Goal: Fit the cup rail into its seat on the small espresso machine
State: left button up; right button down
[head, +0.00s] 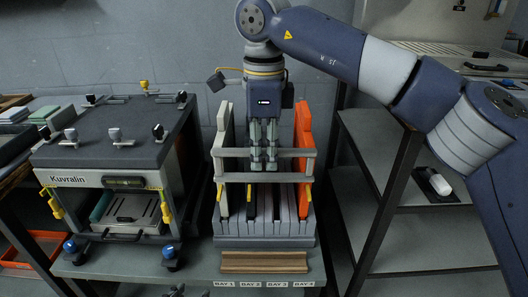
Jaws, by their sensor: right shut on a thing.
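The cup rail (285,178), a grey frame with two long crossbars and short ends, is above the slotted rack in the middle. My right gripper (263,160) points down from above and is shut on the middle of the rail. I cannot tell whether the rail's lower side touches anything in the rack. The small espresso machine (95,180), marked Kuvralin, stands to the left with a dark flat top. No cup rail is on that top. The rail's seat cannot be made out clearly. My left gripper is not in view.
The slotted rack (265,242) holds an upright pale panel (223,130) and an orange panel (303,125), close to the rail's ends. Several knobs and clamps stand on the machine's top edges. A wooden block (263,262) lies in front. Shelves (400,235) stand at right.

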aim_at(264, 149)
jog(key=shift+r+p, duration=0.4)
jog(key=shift+r, duration=0.05)
jog(key=shift+r+p, duration=0.25)
jog(key=shift+p, duration=0.05)
jog(key=shift+r+p, duration=0.5)
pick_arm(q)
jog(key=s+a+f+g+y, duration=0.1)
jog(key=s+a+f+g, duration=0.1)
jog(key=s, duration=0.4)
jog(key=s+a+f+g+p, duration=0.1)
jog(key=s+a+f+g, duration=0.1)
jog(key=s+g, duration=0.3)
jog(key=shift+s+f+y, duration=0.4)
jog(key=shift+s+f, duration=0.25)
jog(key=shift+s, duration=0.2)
pick_arm(e)
jog(key=shift+r, duration=0.45)
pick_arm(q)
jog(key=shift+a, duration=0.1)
